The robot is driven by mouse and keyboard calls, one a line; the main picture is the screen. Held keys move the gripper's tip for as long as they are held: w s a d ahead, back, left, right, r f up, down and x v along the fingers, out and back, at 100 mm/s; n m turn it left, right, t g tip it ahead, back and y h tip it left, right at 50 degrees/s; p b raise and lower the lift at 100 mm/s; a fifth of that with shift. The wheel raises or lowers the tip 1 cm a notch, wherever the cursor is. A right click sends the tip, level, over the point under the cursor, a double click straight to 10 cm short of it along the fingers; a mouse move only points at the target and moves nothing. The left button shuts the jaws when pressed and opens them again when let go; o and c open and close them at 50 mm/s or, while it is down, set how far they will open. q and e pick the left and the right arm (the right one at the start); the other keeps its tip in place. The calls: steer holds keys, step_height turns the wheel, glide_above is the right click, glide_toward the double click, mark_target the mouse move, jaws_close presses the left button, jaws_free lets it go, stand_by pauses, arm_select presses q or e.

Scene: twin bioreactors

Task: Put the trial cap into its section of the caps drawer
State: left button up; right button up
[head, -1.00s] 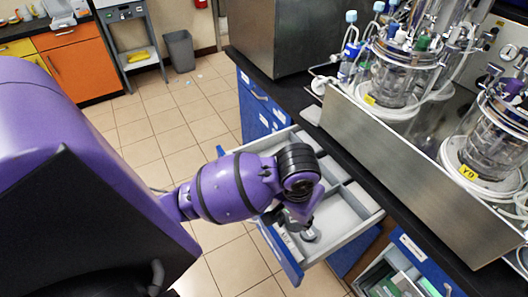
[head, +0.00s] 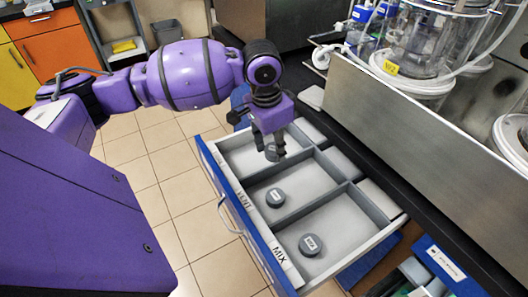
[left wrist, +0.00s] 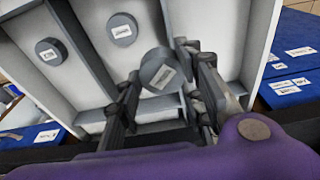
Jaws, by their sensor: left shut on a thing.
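The caps drawer (head: 379,232) is pulled open and divided into sections. One grey cap (head: 311,244) lies in the near section, by the MIX label, and another grey cap (head: 276,198) lies in the middle section. My left gripper (head: 271,143) points down over the far section, shut on a dark grey cap (head: 275,154). In the left wrist view this cap (left wrist: 158,71) shows its white label between the two fingers (left wrist: 163,95). Its label is too blurred to read. I cannot tell whether it touches the drawer floor. My right gripper is out of view.
A black bench top (head: 350,150) with a steel panel (head: 400,140) and glass bioreactors (head: 425,45) runs along the drawer's right side. An open lower drawer with boxes (head: 415,270) is at bottom right. Tiled floor (head: 190,215) lies clear on the left.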

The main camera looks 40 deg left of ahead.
arm_select(q)
steer(key=w+a+f, duration=0.1)
steer(key=a+f, duration=0.1)
steer(key=w+a+f, duration=0.2)
steer(key=a+f, duration=0.1)
steer(key=w+a+f+b, duration=0.1)
steer(key=w+a+f, duration=0.1)
steer(key=shift+w+a+f, duration=0.25)
steer(key=shift+a, duration=0.05)
steer(key=shift+w+a+f, duration=0.2)
steer(key=shift+a+f, duration=0.05)
steer(key=shift+f, duration=0.1)
step_height(320, 180, down, 3)
steer(key=shift+a+f+b, duration=0.1)
steer(key=shift+a+b, duration=0.05)
steer(key=shift+b, duration=0.2)
steer(key=shift+w, duration=0.1)
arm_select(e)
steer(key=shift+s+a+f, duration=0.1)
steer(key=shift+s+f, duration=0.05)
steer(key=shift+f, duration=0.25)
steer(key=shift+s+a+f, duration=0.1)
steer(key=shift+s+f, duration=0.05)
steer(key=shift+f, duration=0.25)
arm_select(q)
steer(key=shift+f, duration=0.1)
